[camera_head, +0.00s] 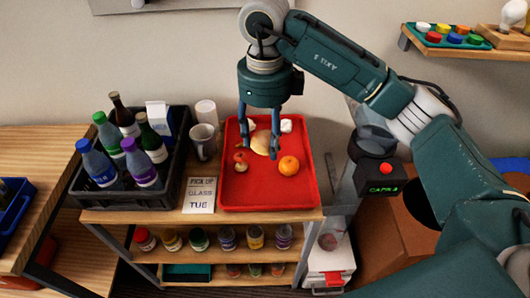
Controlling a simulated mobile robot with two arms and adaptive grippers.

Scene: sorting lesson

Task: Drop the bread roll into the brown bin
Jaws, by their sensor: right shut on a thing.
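My right gripper (259,148) comes down from above the red tray (262,193), its two fingers on either side of a round tan bread roll (262,141). It is shut on the roll. I cannot tell whether the roll still touches the tray. A brown bin (385,232) with a dark round opening stands on the floor at the right, partly hidden behind my right arm. My left gripper is not in view.
The tray also holds an orange (288,166), an apple (241,166) and a white piece (286,125). A black crate of bottles (171,186), a mug (203,142) and a sign (200,195) stand left. A grey post with a black device (378,172) stands between tray and bin.

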